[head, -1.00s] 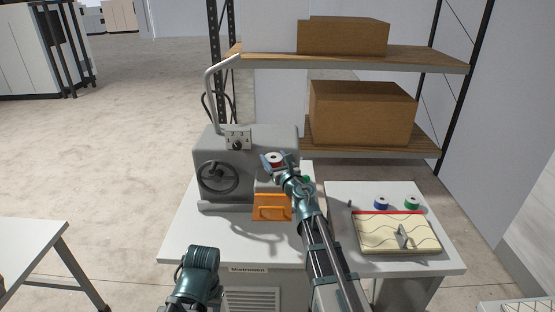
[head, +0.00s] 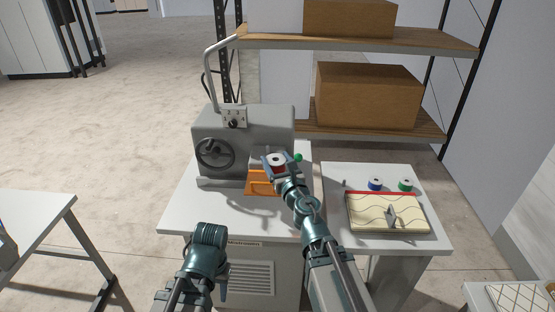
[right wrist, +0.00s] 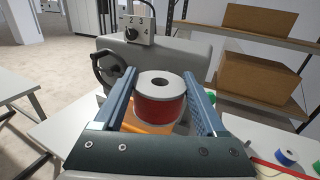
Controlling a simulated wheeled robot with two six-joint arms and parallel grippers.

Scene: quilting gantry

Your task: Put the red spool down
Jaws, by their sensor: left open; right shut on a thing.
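The red spool (right wrist: 160,108) has pale grey end discs and a dark centre hole. It stands upright between the two blue fingers of my right gripper (right wrist: 165,100), which is shut on it. In the head view the spool (head: 277,159) is at the right gripper (head: 276,163), by the front right of the grey machine and over an orange part (head: 262,183). Whether its underside touches anything is hidden. My left gripper (head: 222,280) is low in the head view, in front of the white table, apart from the spool; its fingers are hardly visible.
The grey machine (head: 245,140) with a handwheel stands on the white table (head: 185,205). A side table (head: 335,180) at right bears a blue spool (head: 375,184), a green spool (head: 405,185) and a quilted pad (head: 370,212). A shelf with cardboard boxes (head: 365,95) stands behind.

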